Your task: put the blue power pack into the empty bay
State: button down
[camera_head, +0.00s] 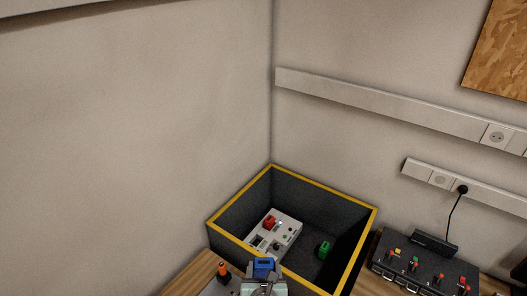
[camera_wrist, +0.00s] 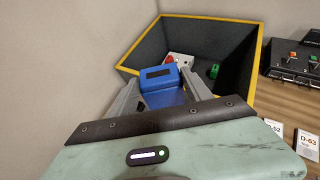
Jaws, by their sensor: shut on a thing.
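The blue power pack (camera_wrist: 160,78) is between the fingers of my gripper (camera_wrist: 172,92), which is shut on it. In the head view the blue pack (camera_head: 264,266) and my gripper (camera_head: 264,283) are at the bottom, by the near wall of a dark box with a yellow rim (camera_head: 322,187). Inside the box lies a white unit (camera_head: 287,228) with a red pack (camera_head: 269,222) on it and dark openings. Which opening is the empty bay is too small to tell. The white unit (camera_wrist: 180,58) is partly hidden behind the blue pack in the wrist view.
A green block (camera_head: 323,250) lies in the box, right of the white unit. A black device with coloured plugs (camera_head: 425,266) stands right of the box. An orange-topped item (camera_head: 222,270) is left of my gripper. Labelled cards (camera_wrist: 306,142) lie at right in the wrist view.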

jog(key=shift+r+p, duration=1.05)
jog(key=shift+r, duration=0.4)
jog(key=shift+a+f, duration=0.1)
jog(key=shift+a, duration=0.05)
